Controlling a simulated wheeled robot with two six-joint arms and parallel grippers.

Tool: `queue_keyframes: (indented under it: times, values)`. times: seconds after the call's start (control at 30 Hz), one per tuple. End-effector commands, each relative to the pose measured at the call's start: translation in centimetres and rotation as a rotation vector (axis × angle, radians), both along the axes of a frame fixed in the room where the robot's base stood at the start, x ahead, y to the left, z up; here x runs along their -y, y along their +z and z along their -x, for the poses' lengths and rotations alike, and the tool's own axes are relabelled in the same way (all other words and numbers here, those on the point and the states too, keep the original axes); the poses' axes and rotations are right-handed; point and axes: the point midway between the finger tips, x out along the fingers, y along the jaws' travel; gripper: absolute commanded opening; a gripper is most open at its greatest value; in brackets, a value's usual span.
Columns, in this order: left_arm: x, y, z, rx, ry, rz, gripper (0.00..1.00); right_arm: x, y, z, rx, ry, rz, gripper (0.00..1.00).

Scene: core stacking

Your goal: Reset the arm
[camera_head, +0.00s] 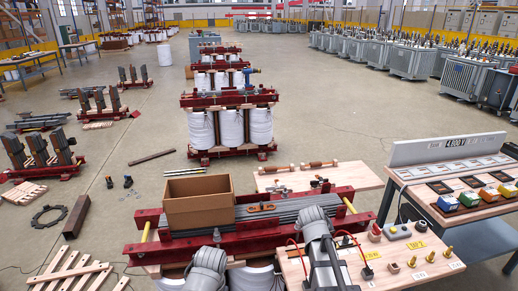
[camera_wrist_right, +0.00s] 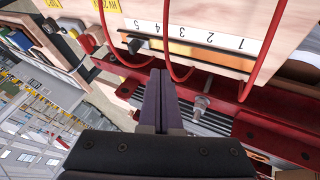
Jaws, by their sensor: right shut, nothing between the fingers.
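My right gripper (camera_wrist_right: 158,75) shows in the right wrist view, its two dark fingers pressed together with nothing between them. The fingers point toward a wooden board with a numbered strip (camera_wrist_right: 195,37) and red cables, close to a red beam (camera_wrist_right: 225,92). Whether they touch anything is hard to tell. In the head view my right arm (camera_head: 318,228) reaches over the right end of the red-framed core (camera_head: 180,248); its fingertips are not clear there. A grey link of my left arm (camera_head: 208,266) shows at the bottom; the left gripper is not visible.
An open cardboard box (camera_head: 199,204) stands on the core's left part. A wooden terminal board (camera_head: 372,270) with cables, knobs and yellow labels lies at the right. A workbench (camera_head: 462,215) with small coloured boxes stands farther right. Floor at the left holds loose parts and a pallet (camera_head: 68,274).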

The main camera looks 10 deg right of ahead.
Motion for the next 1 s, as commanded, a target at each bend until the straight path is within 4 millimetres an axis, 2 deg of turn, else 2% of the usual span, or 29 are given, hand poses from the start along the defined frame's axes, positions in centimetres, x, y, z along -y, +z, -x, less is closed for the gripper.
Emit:
queue_keyframes:
  times: [0.07,0.17,0.2,0.3,0.4,0.5,0.6,0.7,1.0]
  values:
    - [0.0,1.6,0.0,0.0,0.0,0.0,0.44,-2.8,1.0,1.0,-0.032,0.027,-0.028,0.0]
    - [0.0,3.8,0.0,0.0,0.0,0.0,0.44,-8.1,2.2,3.3,-0.109,0.079,-0.086,0.0]
    - [0.0,4.8,0.0,0.0,0.0,0.0,0.44,-10.5,2.7,4.6,-0.149,0.106,-0.113,0.0]
    - [0.0,6.9,0.0,0.0,0.001,0.0,0.44,-16.1,3.9,8.2,-0.253,0.174,-0.173,0.0]
    - [0.0,8.7,0.0,0.0,0.001,0.0,0.44,-20.6,5.1,11.9,-0.353,0.238,-0.22,0.0]
    - [0.0,10.0,0.0,0.0,0.001,0.0,0.44,-23.8,6.0,15.1,-0.437,0.291,-0.252,0.0]
    - [0.0,10.7,0.0,0.0,0.001,0.0,0.44,-25.9,6.7,17.4,-0.499,0.329,-0.271,0.0]
    - [0.0,11.0,0.0,0.0,0.001,0.0,0.44,-26.9,7.0,18.7,-0.534,0.35,-0.281,0.0]
    - [0.0,10.9,0.0,0.0,0.001,0.0,0.44,-27.2,6.9,19.0,-0.546,0.356,-0.285,0.0]
